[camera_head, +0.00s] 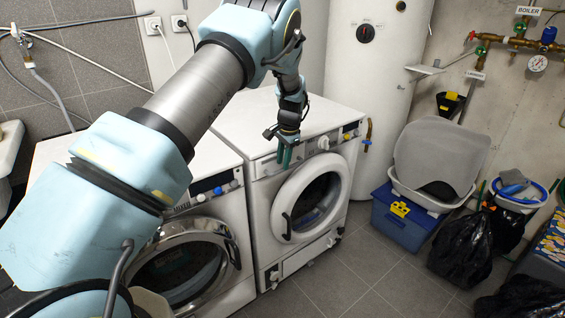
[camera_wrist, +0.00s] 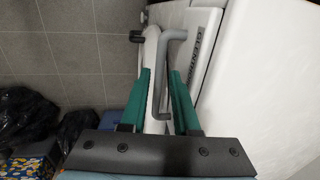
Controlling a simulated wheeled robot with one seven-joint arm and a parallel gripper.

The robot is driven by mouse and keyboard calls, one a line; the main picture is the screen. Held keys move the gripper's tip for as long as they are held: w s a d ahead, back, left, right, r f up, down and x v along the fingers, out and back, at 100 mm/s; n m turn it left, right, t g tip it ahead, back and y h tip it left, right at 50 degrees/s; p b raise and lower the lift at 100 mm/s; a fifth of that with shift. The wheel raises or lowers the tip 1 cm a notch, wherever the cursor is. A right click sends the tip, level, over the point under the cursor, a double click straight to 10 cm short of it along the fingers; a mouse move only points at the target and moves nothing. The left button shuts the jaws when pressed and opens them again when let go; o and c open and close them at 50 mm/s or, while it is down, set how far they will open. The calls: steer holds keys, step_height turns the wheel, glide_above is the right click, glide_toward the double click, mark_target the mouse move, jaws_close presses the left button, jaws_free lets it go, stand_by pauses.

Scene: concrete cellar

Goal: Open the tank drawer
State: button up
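The tank drawer (camera_wrist: 206,45) is a white front with dark lettering in the wrist view, with a grey bar handle (camera_wrist: 173,34). In the head view the drawer (camera_head: 266,167) is at the upper left of the right-hand white machine's front, partly hidden by my gripper (camera_head: 286,160). In the wrist view the two green fingers of my gripper (camera_wrist: 161,78) are apart. The handle runs between them, with a visible gap to the fingers. The drawer looks closed, flush with the machine's front.
The right-hand machine (camera_head: 333,163) has a round door below the drawer. Another front-loader (camera_head: 226,285) stands to its left. A white boiler (camera_head: 362,80), a blue box (camera_head: 401,226) and black bags (camera_head: 462,255) are at the right. The tiled floor (camera_head: 345,285) before the machines is clear.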

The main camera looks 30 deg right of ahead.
steer(key=shift+w+f, duration=0.2)
steer(key=shift+f, duration=0.85)
steer(key=shift+a, duration=0.1)
jaws_close()
stand_by(0.6)
